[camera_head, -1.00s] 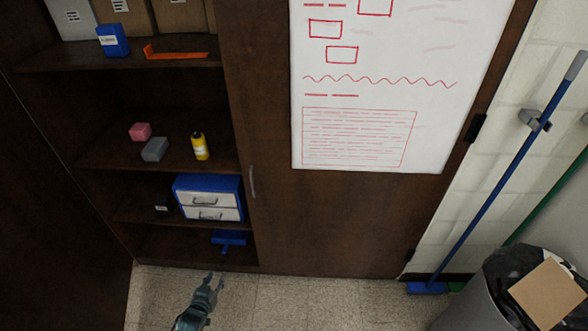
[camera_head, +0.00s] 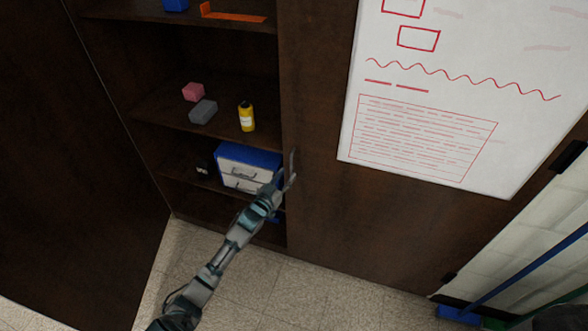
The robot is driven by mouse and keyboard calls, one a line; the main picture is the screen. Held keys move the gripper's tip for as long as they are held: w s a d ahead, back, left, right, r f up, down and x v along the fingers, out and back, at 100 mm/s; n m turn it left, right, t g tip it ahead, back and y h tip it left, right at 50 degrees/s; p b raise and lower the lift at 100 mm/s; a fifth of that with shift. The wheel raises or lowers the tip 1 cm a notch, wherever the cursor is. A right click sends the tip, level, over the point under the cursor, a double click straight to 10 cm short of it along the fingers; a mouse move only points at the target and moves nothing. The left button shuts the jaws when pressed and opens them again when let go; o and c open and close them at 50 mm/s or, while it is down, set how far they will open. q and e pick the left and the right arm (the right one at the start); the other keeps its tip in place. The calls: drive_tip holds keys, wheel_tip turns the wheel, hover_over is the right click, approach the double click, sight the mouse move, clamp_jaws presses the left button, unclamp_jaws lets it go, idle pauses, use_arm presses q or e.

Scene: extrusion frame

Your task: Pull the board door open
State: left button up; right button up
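The board door (camera_head: 330,215) is a dark brown panel with a large white sheet (camera_head: 425,130) marked in red on it. It looks closed, standing beside the open shelves. Its thin upright handle (camera_head: 293,163) is near the door's left edge. My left gripper (camera_head: 286,178) is at the lower end of the handle, its fingers apart. It overlaps the handle in the picture; I cannot tell whether it touches it. My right gripper is not in view.
Open shelves left of the door hold a yellow bottle (camera_head: 247,117), a pink block (camera_head: 193,92), a grey block (camera_head: 203,111) and a blue-and-white drawer box (camera_head: 238,175). Another dark panel (camera_head: 70,190) stands at the left. The tiled floor (camera_head: 270,290) is clear before the door.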

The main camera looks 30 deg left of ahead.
sight(291, 168)
use_arm(q)
drive_tip(key=w, duration=0.2)
drive_tip(key=w+a, duration=0.1)
drive_tip(key=w, duration=0.2)
drive_tip(key=shift+a+f+b, duration=0.15)
drive_tip(key=shift+f+b, duration=0.05)
drive_tip(key=shift+b, duration=0.2)
drive_tip(key=shift+d+r, duration=0.15)
drive_tip(key=shift+d, duration=0.25)
clamp_jaws()
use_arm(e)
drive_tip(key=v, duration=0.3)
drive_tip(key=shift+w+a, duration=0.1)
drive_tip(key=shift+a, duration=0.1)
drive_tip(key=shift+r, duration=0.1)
